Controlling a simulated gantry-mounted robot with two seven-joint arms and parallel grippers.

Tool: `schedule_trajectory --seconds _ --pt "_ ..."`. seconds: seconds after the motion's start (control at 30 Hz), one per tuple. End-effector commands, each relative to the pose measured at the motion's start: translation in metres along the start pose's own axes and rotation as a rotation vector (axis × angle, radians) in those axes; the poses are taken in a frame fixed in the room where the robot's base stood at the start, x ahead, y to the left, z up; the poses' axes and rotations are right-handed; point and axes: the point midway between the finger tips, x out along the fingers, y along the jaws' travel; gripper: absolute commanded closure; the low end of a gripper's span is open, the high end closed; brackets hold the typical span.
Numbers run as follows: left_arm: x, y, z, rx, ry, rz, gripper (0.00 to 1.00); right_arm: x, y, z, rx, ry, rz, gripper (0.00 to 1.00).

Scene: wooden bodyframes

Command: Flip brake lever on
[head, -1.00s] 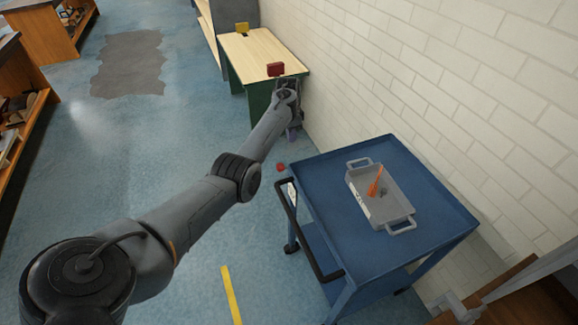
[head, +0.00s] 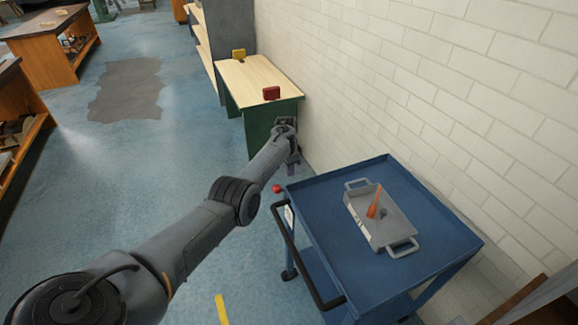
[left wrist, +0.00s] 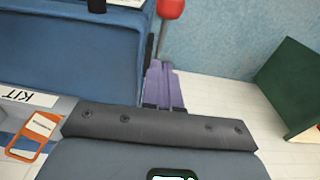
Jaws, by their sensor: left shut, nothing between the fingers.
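The brake lever is a thin metal rod with a red ball knob (head: 277,188) at the far left corner of the blue cart (head: 330,172). In the left wrist view the knob (left wrist: 171,9) is at the top edge, with its rod running down toward my fingers. My left gripper (head: 291,170) hangs beyond that cart corner, right beside the knob in the head view. In the left wrist view its purple fingers (left wrist: 163,90) are shut and empty, just below the rod. I cannot tell whether they touch it. My right gripper is not in view.
A grey tray (head: 408,232) with an orange tool (head: 374,204) sits on the cart. A black handle (head: 305,258) runs along its left side. A green-legged table (head: 258,75) stands beyond it. A white brick wall (head: 400,90) is close on the right. Floor is open on the left.

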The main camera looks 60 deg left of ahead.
Motion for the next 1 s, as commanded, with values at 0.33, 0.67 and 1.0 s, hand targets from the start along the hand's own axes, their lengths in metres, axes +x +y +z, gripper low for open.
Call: schedule_trajectory --seconds 0.33,0.67,1.0 --pt "0.050 0.000 0.014 -0.001 -0.002 0.000 1.00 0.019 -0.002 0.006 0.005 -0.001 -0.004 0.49" --pt "0.062 0.000 0.022 0.000 0.000 0.000 1.00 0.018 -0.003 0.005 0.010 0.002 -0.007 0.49" --pt "0.062 0.001 0.022 0.001 0.001 0.000 1.00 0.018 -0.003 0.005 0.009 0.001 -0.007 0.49"
